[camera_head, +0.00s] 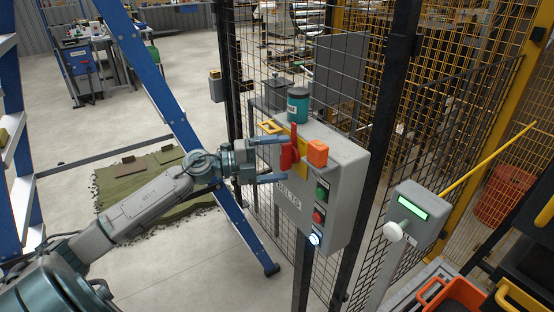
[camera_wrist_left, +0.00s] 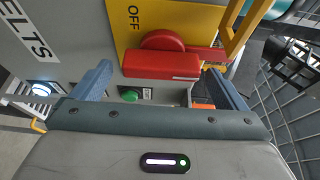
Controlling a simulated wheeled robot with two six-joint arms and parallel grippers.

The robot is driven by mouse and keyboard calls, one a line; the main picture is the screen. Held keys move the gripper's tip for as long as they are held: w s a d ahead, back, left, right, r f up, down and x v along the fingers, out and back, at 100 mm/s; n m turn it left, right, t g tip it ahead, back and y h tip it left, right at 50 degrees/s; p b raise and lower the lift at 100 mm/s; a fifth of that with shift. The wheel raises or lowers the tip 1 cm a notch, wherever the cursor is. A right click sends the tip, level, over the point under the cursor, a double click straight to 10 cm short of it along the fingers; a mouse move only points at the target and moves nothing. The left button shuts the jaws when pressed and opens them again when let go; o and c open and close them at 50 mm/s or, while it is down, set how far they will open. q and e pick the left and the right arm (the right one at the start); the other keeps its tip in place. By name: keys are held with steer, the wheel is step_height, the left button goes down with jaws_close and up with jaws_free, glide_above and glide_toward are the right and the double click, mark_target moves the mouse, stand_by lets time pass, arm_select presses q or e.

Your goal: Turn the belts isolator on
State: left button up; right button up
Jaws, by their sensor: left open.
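The belts isolator is a red handle (camera_head: 290,152) on a yellow plate (camera_wrist_left: 155,17) marked OFF, on the front of a grey control box (camera_head: 330,204) labelled BELTS. In the left wrist view the red handle (camera_wrist_left: 162,65) has a round hub and a broad grip bar lying across the picture. My left gripper (camera_head: 284,159) is open in front of it, one finger above and one below in the head view. In the wrist view the blue fingers stand either side of the bar, apart from it as far as I can tell. My right gripper is not in view.
A teal canister (camera_head: 298,106) stands on the box. An orange block (camera_head: 317,152), a green button (camera_head: 322,190), a red button (camera_head: 319,216) and a lit white button (camera_head: 314,239) are close by. A yellow hasp (camera_wrist_left: 238,28) sits beside the handle. Mesh fence stands behind; a grey pedestal (camera_head: 417,213) stands right.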

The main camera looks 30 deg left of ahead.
arm_select(q)
steer(key=shift+b+v, duration=0.95)
steer(key=shift+v, duration=0.3)
steer(key=shift+s+a, duration=0.15)
steer(key=shift+a, duration=0.05)
steer(key=p, duration=1.4)
glide_toward(281, 159)
steer(key=s, duration=0.1)
steer(key=shift+s+a+r+p, duration=0.2)
steer(key=shift+a+p, duration=0.1)
steer(key=shift+a, duration=0.3)
